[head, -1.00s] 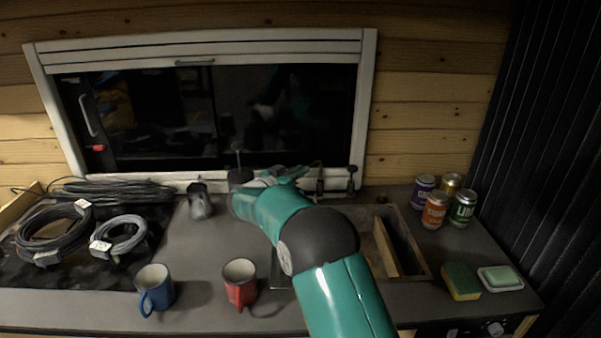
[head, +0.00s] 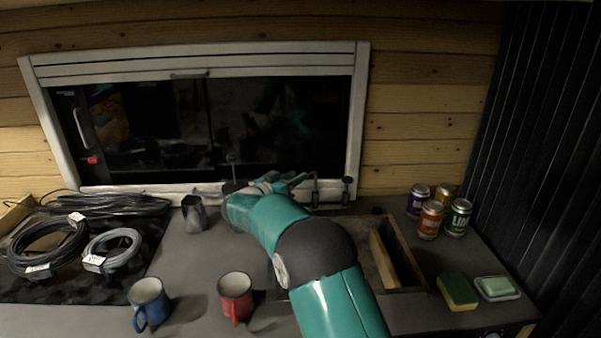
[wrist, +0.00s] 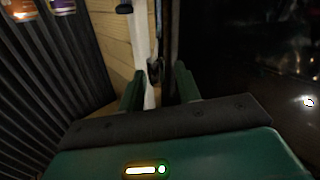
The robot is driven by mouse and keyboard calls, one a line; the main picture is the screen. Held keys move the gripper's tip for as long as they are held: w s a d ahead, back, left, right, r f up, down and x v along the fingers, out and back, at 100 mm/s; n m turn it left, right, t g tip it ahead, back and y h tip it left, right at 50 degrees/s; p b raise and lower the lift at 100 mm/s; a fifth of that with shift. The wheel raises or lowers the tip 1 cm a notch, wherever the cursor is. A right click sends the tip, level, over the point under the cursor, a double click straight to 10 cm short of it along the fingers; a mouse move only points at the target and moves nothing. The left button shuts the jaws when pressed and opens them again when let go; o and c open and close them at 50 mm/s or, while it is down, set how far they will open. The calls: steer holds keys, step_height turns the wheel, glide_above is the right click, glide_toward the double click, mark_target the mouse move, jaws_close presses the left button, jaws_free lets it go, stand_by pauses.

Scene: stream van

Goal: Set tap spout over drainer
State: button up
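Two dark upright fittings, apparently parts of the tap (head: 347,190), stand by the window at the back of the counter. The tap spout cannot be clearly told from the other parts. My gripper (head: 296,182) is at the back of the counter, just left of these fittings. In the wrist view my gripper (wrist: 157,85) has its two fingers apart, with a small dark piece showing between or beyond them. No contact can be made out. A wooden-edged recess (head: 384,258) lies right of my arm; whether it is the drainer I cannot tell. My arm hides the counter's middle.
A red mug (head: 236,297) and a blue mug (head: 149,304) stand at the front. A metal jug (head: 195,213) and coiled cables (head: 48,247) are left. Several cans (head: 431,219), a sponge (head: 457,291) and a soap dish (head: 497,288) are right. The window (head: 362,120) is close behind my gripper.

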steer(key=s+d+r, duration=0.2)
steer(key=s+r, duration=0.9)
steer(key=s, duration=0.2)
steer(key=shift+s+r, duration=0.15)
steer(key=shift+s, duration=0.25)
steer(key=shift+d, duration=0.1)
step_height(320, 180, up, 7)
steer(key=n+t+y, duration=0.4)
steer(key=t+y, duration=0.1)
steer(key=y, duration=0.3)
steer(key=s+n+g+y, duration=0.1)
steer(key=s+n+y, duration=0.2)
steer(key=s+y, duration=0.35)
steer(key=s+d+f+g, duration=0.3)
steer(key=s+f, duration=0.2)
steer(key=s, duration=0.4)
steer(key=s+d+f+g+h, duration=0.1)
steer(key=s+d+f+g, duration=0.3)
steer(key=s, duration=0.6)
steer(key=s+d+f+g, duration=0.3)
steer(key=s+f+g, duration=0.1)
steer(key=s+f, duration=0.3)
steer(key=s, duration=0.2)
steer(key=shift+s+d+f, duration=0.15)
steer(key=shift+s+f, duration=0.05)
steer(key=shift+s, duration=0.15)
